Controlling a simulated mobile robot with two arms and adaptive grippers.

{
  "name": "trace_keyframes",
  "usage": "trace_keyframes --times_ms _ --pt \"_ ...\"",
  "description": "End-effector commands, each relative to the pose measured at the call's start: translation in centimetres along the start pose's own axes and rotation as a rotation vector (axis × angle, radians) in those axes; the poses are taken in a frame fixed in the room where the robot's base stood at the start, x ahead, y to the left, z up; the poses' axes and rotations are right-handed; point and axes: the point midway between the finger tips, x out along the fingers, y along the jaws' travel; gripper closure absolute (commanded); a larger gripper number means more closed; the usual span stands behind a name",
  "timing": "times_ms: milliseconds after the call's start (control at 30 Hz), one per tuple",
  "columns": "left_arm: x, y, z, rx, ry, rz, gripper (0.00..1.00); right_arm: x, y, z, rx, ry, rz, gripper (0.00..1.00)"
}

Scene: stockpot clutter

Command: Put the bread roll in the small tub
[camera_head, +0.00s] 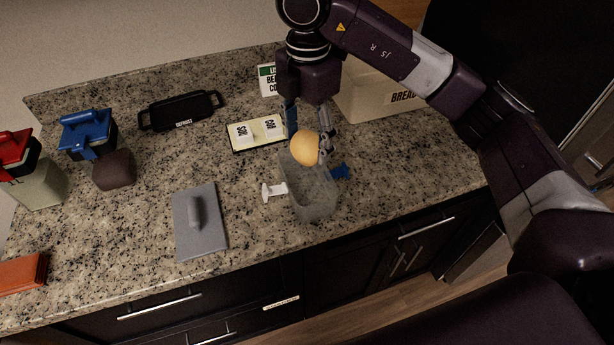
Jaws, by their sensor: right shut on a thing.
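The bread roll (304,149) is a small round yellow-tan ball. My right gripper (308,146) points down and is shut on it, over the far end of the small tub. The small tub (314,205) is a translucent grey container on the granite counter, near its front edge. The roll covers part of the tub's far rim. I cannot tell whether the roll's underside is above or below the rim. My left gripper is not in view.
A grey lid-like board (199,232) lies left of the tub. Behind are a tray with white blocks (241,147), a black tray (158,113) and a bread bin (367,101). Canisters (42,188) stand left.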

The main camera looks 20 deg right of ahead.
Motion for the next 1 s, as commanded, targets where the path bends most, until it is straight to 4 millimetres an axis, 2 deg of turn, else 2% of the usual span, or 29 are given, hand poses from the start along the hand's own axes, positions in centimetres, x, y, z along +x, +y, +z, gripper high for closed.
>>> trace_keyframes --times_ms 100,300,567,800,1000 --pt "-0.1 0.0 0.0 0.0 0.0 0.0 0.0 2.6 -0.1 -0.2 -0.002 0.004 -0.004 0.66" --pt "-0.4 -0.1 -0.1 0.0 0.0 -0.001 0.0 6.2 -0.1 -0.1 -0.001 0.002 -0.003 0.66" --pt "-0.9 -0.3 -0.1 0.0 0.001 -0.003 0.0 8.1 0.0 0.0 0.0 0.001 0.0 0.66" --pt "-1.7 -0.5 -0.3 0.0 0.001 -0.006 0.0 11.5 -0.1 0.0 0.0 0.0 -0.003 0.66" --pt "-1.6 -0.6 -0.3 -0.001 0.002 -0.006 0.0 11.9 0.0 0.0 -0.001 0.0 0.001 0.66"
